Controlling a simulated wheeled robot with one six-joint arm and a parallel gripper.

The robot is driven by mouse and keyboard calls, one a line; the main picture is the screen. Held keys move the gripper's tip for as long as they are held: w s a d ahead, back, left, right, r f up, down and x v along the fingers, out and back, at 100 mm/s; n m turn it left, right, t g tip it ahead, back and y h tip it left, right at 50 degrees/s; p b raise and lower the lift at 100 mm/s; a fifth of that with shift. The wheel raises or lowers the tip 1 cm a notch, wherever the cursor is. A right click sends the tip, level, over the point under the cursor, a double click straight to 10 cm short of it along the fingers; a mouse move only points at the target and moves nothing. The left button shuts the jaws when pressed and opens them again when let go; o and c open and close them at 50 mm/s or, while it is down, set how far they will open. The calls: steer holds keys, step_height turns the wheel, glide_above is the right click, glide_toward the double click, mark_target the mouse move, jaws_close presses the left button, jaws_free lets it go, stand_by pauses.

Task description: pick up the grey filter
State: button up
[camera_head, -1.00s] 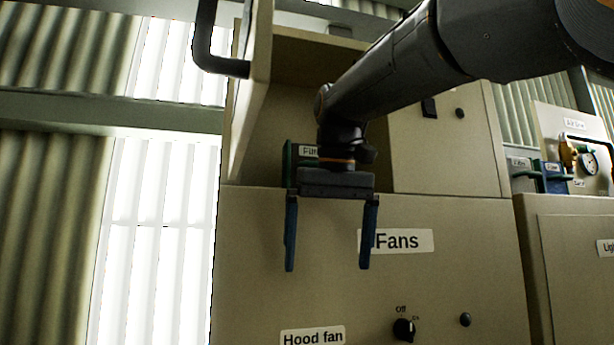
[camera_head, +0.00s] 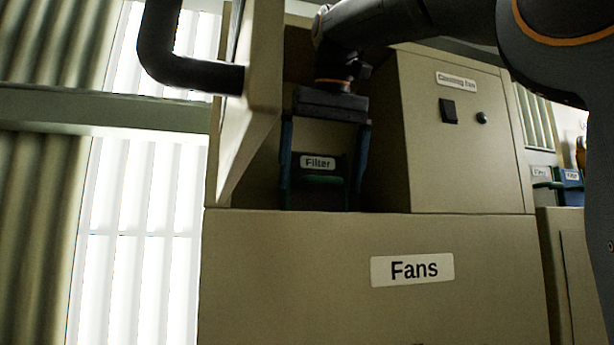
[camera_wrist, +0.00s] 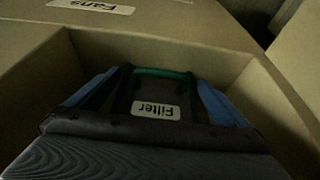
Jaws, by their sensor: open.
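The filter (camera_head: 318,183) is a dark grey block with a white "Filter" label and a green handle bar. It sits inside the open compartment above the "Fans" panel. It also shows in the wrist view (camera_wrist: 156,92), with its label upside down. My gripper (camera_head: 320,205) is open, pointing down, with its two blue fingers at the left and right of the filter in the head view. In the wrist view my gripper (camera_wrist: 150,75) also has one finger on each side of it. Whether the fingers touch the filter I cannot tell.
The compartment's open door (camera_head: 246,110) with a dark handle (camera_head: 185,68) stands at the left. A box with a switch (camera_head: 455,130) bounds the right side. The "Fans" panel (camera_head: 300,265) lies below. Other filter-like blue and green items (camera_head: 560,183) stand far right.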

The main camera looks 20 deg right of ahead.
mark_target(312, 192)
steer(key=shift+w+p, duration=0.3)
steer(key=shift+w, duration=0.65)
steer(key=w+p, duration=0.1)
steer(key=w, duration=0.1)
steer(key=w+f+p, duration=0.1)
steer(key=shift+w+f, duration=0.15)
steer(key=shift+w, duration=0.25)
steer(key=shift+p+x, duration=0.5)
steer(key=shift+x, duration=0.3)
steer(key=c, duration=0.8)
